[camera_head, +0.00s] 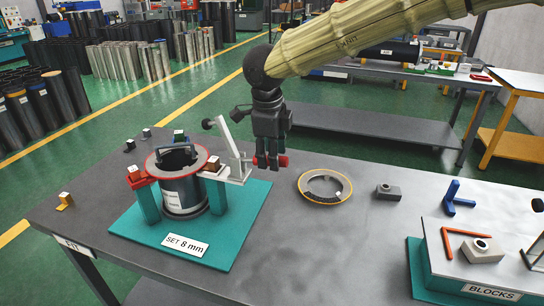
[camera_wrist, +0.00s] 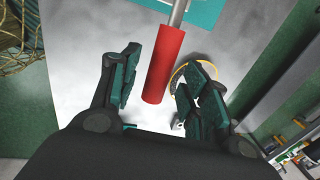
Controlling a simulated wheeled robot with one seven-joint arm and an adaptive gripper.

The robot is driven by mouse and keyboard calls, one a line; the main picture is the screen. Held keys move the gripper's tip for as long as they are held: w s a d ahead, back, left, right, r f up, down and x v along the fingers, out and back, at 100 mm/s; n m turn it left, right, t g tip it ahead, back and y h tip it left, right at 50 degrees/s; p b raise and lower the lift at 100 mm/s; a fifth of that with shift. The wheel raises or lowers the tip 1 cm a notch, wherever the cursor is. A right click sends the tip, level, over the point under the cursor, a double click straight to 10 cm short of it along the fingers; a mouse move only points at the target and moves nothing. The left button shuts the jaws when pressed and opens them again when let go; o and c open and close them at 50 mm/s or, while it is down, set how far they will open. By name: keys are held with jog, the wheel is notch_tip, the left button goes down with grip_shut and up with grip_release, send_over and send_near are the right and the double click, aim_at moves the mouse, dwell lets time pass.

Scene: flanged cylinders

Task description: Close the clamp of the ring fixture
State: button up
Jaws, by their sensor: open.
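The ring fixture stands on a teal base plate (camera_head: 215,250) at the left of the bench. Its red-edged flange ring (camera_head: 207,162) is around a dark cylinder (camera_head: 182,190) with a handle on top. The clamp (camera_head: 232,148) at the ring's right side has its pale arm raised and tilted, with a black tip (camera_head: 208,124) up and clear of the ring. Its red handle (camera_head: 283,160) points right, on a metal rod. My gripper (camera_head: 268,164) is open at the handle. In the wrist view the red handle (camera_wrist: 158,65) lies between the spread fingers, with gaps on both sides.
A loose ring (camera_head: 325,187) and a grey block (camera_head: 388,192) lie right of the fixture. A teal-sided blocks stand (camera_head: 440,270) with blue and orange pieces is at the far right. Small blocks lie left of and behind the fixture. The bench's front middle is clear.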

jog(key=shift+w+f, duration=0.15)
jog(key=shift+f, duration=0.75)
grip_shut()
jog(key=shift+r+p, duration=0.15)
jog(key=shift+p, duration=0.25)
